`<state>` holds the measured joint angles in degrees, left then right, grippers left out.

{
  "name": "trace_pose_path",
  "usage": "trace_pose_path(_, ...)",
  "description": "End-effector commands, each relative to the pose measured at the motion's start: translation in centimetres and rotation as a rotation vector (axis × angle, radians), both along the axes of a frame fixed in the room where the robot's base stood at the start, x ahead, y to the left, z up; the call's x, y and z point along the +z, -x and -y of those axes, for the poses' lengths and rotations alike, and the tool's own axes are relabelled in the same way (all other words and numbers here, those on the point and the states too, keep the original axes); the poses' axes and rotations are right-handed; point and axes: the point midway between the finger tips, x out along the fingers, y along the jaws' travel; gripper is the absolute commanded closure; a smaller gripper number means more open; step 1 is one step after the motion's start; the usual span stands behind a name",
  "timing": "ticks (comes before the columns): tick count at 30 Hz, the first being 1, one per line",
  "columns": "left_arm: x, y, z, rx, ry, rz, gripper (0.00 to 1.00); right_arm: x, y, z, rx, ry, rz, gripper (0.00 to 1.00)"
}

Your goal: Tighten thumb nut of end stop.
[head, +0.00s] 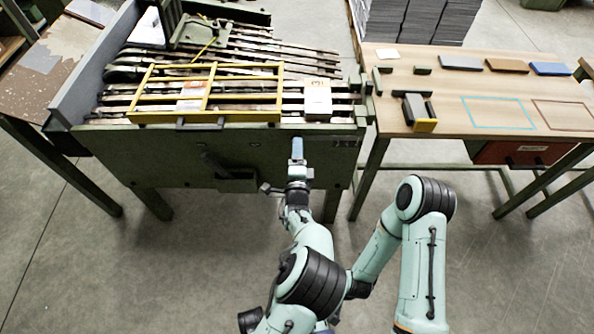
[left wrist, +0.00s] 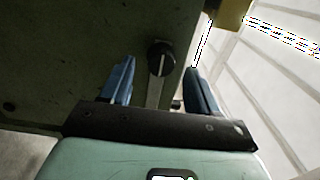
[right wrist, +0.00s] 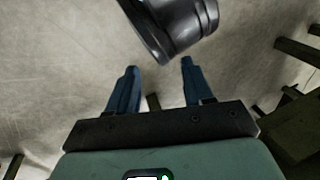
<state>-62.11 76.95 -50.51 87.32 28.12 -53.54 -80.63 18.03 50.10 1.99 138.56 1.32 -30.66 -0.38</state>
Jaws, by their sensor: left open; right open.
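In the left wrist view, a round black knob (left wrist: 161,57), which looks like the thumb nut, shows against the green machine side (left wrist: 80,50). A grey strip (left wrist: 153,93) runs down from it. My left gripper (left wrist: 160,75) is open, its blue fingers spread on either side of the knob in the picture; I cannot tell how far the knob lies beyond the tips. In the head view, my left gripper (head: 297,148) is at the front edge of the green machine, and the knob is hidden. My right gripper (right wrist: 157,75) is open and empty over the floor.
A yellow guard frame (head: 205,118) lies over the machine's bars, with a white-labelled block (head: 318,100) to its right. A wooden table (head: 450,95) on the right carries small blocks and a black-and-yellow holder (head: 415,112). The floor in front is clear.

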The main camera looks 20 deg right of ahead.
Motion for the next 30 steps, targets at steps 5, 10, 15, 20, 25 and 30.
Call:
trace_pose_path(5, 0.2, 3.5, -1.0, 0.0, -0.004, -0.002, 0.39, 1.2, 1.2, -0.7, 0.015, -0.017, -0.033, 0.49)
trace_pose_path(10, 0.2, 7.2, -2.0, -0.001, -0.005, -0.003, 0.39, 2.0, 2.4, -1.2, 0.027, -0.031, -0.062, 0.49)
trace_pose_path(15, 0.1, 10.0, -2.9, -0.001, -0.005, -0.002, 0.39, 2.5, 3.0, -1.5, 0.034, -0.039, -0.081, 0.49)
trace_pose_path(20, 0.0, 11.3, -3.3, 0.001, -0.002, -0.001, 0.39, 2.6, 3.3, -1.6, 0.037, -0.043, -0.089, 0.49)
trace_pose_path(25, 0.0, 11.6, -3.4, 0.001, -0.002, 0.001, 0.39, 2.7, 3.4, -1.7, 0.038, -0.044, -0.091, 0.49)
trace_pose_path(30, 0.0, 11.6, -3.4, 0.001, -0.002, 0.0, 0.39, 2.7, 3.4, -1.7, 0.038, -0.044, -0.091, 0.49)
